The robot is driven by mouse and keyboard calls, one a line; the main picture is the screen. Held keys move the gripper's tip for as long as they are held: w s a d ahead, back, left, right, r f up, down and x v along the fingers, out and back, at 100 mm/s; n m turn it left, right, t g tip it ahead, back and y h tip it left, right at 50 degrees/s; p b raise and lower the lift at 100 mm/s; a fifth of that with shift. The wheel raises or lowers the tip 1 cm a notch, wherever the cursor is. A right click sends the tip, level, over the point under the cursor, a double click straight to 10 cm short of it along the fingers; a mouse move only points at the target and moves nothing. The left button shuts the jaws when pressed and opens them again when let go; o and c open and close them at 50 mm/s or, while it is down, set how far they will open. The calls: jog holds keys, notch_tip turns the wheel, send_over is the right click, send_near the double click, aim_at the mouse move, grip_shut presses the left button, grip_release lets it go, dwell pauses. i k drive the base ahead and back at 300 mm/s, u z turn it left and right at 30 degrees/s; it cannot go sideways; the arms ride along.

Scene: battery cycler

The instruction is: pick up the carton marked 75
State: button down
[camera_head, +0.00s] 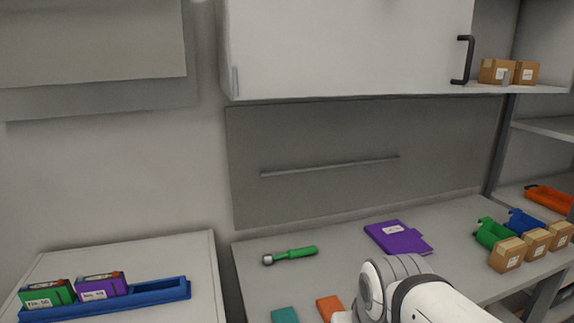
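Several brown cartons with white labels show at the right, and I cannot read the number on any of them. Three stand in a row on the bench near its right end: a left carton (507,255), a middle carton (537,243) and a right carton (561,235). Two more, a left shelf carton (493,72) and a right shelf carton (525,73), sit on the upper shelf beside the cabinet. I cannot tell which carton is marked 75. My white arm rises at the bottom centre, well left of the bench cartons. My gripper is out of view.
Green (491,233) and blue (524,222) bins stand behind the bench cartons. A purple binder (397,238), a green-handled tool (295,253), and teal (285,315) and orange (329,308) items lie on the bench. A blue tray (150,293) is on the left table. The cabinet (345,45) overhangs the bench.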

aim_at(507, 255)
jog(key=u, duration=1.45)
jog(key=k, duration=2.45)
jog(key=z, duration=1.95)
jog(key=i, duration=0.95)
jog(key=z, duration=0.05)
